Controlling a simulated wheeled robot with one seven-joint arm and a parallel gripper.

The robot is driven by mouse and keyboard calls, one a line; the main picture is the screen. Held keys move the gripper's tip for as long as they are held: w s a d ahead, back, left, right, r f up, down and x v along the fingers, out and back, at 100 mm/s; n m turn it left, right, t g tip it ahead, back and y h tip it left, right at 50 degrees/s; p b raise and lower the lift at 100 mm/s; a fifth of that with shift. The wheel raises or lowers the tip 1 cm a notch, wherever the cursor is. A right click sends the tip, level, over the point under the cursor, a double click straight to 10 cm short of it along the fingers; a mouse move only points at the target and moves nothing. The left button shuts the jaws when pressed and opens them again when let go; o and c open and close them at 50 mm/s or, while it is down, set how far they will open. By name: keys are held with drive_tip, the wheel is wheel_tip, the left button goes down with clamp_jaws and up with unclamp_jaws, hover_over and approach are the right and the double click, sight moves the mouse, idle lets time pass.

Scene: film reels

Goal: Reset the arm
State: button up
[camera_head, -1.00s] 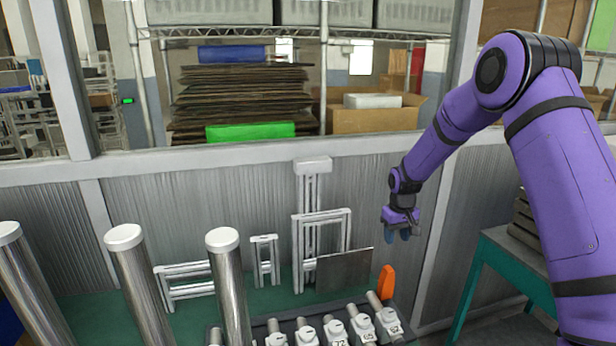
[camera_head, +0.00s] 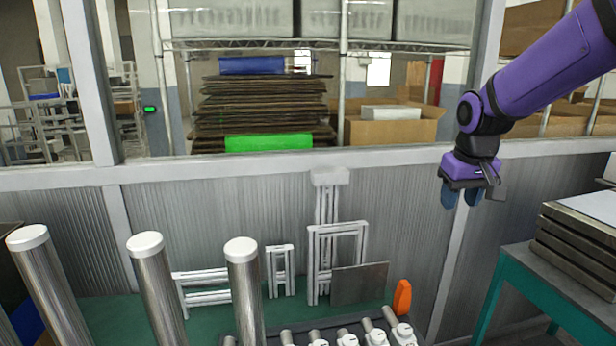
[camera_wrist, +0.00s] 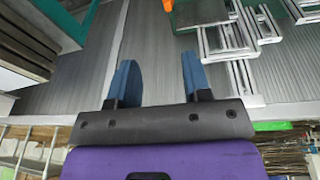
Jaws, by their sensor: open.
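My purple arm comes in from the upper right in the head view. My gripper (camera_head: 461,194) hangs in the air in front of the wall sill, with its blue fingers pointing down. In the wrist view my gripper (camera_wrist: 153,78) shows its two blue fingers spread apart with nothing between them. No object touches it.
Three metal cylinders with white caps (camera_head: 146,244) stand at the left. A green bench (camera_head: 100,312) carries white frames (camera_head: 336,235), a metal plate (camera_head: 360,283), an orange object (camera_head: 402,297) and several white-tagged parts. A teal table (camera_head: 540,288) with stacked slabs stands at the right.

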drive_tip(key=s+r+t, duration=0.1)
drive_tip(key=s+r, duration=0.1)
drive_tip(key=s, duration=1.1)
drive_tip(key=s+r+m+t, duration=0.1)
drive_tip(key=s+r, duration=0.2)
drive_tip(key=s, duration=1)
drive_tip(key=shift+r+t, duration=0.25)
drive_tip(key=shift+t, duration=0.05)
idle(0.5)
